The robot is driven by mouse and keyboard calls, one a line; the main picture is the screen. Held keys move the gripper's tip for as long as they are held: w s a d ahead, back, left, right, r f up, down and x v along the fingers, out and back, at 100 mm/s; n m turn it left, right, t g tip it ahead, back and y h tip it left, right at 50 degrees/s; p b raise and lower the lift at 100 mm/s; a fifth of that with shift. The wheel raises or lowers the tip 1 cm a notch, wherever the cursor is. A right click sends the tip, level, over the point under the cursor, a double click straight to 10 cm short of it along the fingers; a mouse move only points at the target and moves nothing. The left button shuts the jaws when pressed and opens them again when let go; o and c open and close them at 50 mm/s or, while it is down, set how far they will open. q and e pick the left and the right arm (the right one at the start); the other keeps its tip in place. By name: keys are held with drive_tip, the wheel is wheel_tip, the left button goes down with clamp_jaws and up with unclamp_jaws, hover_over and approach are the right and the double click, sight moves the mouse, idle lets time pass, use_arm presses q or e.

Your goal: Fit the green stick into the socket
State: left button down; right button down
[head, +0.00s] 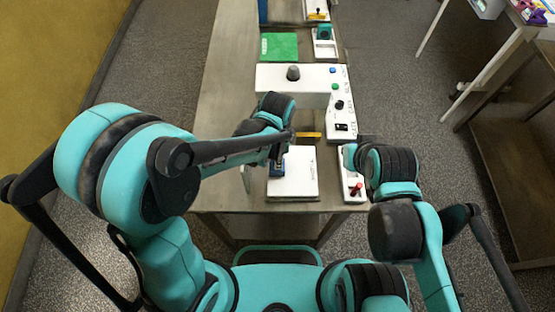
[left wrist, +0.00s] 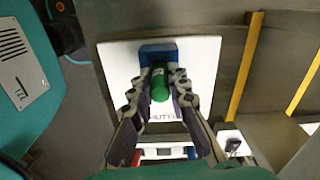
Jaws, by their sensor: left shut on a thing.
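The green stick (left wrist: 160,86) shows in the left wrist view between the fingers of my left gripper (left wrist: 159,74), which is shut on it. Its near end is round and its far end meets the blue block (left wrist: 158,50) in the picture, probably the socket. I cannot tell whether the stick is inside it. The blue block (head: 277,169) sits on a white panel (head: 301,178) in the head view, with my left gripper (head: 279,157) right over it. The stick is hidden there. My right arm ends right of the panel, its gripper fingers (head: 349,156) unclear.
Right of the panel is a white strip with a red-tipped lever (head: 356,188). Beyond stand a white box with a dark knob (head: 293,73), a button panel (head: 341,105) and a green mat (head: 279,46). A yellow bar (head: 309,135) lies behind the panel.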

use_arm(q)
drive_tip(key=shift+f, duration=0.1)
drive_tip(key=shift+f, duration=0.1)
drive_tip(key=shift+f, duration=0.15)
drive_tip(key=c, duration=1.5)
unclamp_jaws()
drive_tip(key=shift+o, duration=0.2)
